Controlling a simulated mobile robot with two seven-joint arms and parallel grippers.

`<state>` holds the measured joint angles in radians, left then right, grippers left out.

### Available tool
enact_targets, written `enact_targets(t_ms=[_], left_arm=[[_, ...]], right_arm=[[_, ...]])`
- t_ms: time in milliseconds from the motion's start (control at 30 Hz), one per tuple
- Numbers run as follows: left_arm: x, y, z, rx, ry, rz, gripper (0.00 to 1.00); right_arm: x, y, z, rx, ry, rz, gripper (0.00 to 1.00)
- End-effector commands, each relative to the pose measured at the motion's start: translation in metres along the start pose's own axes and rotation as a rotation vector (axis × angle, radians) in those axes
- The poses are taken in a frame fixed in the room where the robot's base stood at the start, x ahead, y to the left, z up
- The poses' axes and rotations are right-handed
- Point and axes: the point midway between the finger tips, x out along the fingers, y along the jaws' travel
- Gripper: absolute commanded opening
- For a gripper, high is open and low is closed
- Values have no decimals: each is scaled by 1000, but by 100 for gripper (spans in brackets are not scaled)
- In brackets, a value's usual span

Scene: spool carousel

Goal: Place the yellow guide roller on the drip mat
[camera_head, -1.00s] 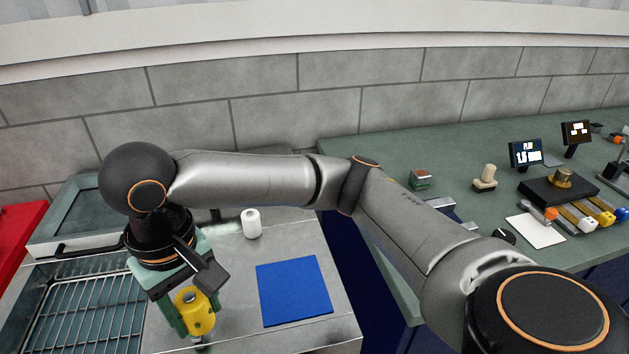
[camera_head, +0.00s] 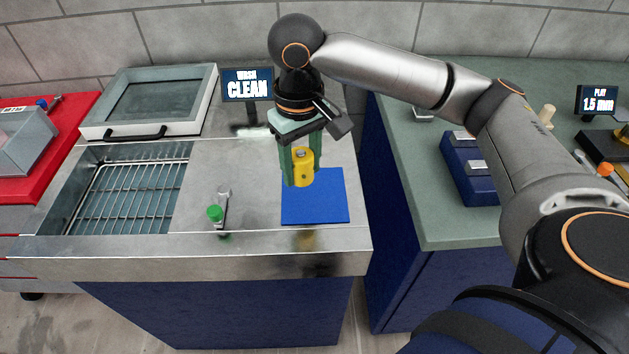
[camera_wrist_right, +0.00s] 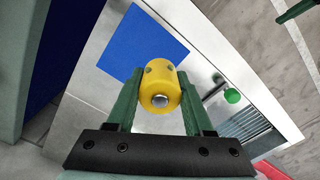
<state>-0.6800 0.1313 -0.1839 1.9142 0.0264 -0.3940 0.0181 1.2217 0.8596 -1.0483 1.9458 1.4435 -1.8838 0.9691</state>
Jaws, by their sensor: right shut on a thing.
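The yellow guide roller (camera_head: 302,167) is held between the green fingers of my right gripper (camera_head: 298,165), which is shut on it. The roller also shows in the right wrist view (camera_wrist_right: 160,86), between the fingertips. The blue drip mat (camera_head: 318,208) lies flat on the steel counter. In the head view the roller overlaps the mat's upper left part; it appears held above the surface, though the exact height is hard to tell.
A sink with a wire rack (camera_head: 130,195) is further left. A "WASH CLEAN" sign (camera_head: 247,85) stands behind. A blue block holder (camera_head: 468,165) sits on the green bench at right.

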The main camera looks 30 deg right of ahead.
Motion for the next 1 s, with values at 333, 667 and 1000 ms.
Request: enact_targets(t_ms=[333, 667, 1000], left_arm=[[4, 0, 4, 0, 0, 0, 0], [7, -1, 7, 0, 1, 0, 0], [6, 0, 6, 0, 1, 0, 0]], right_arm=[[35, 25, -9, -2, -3, 0, 0], [78, 36, -13, -4, -2, 1, 0], [79, 36, -13, -3, -2, 0, 0]])
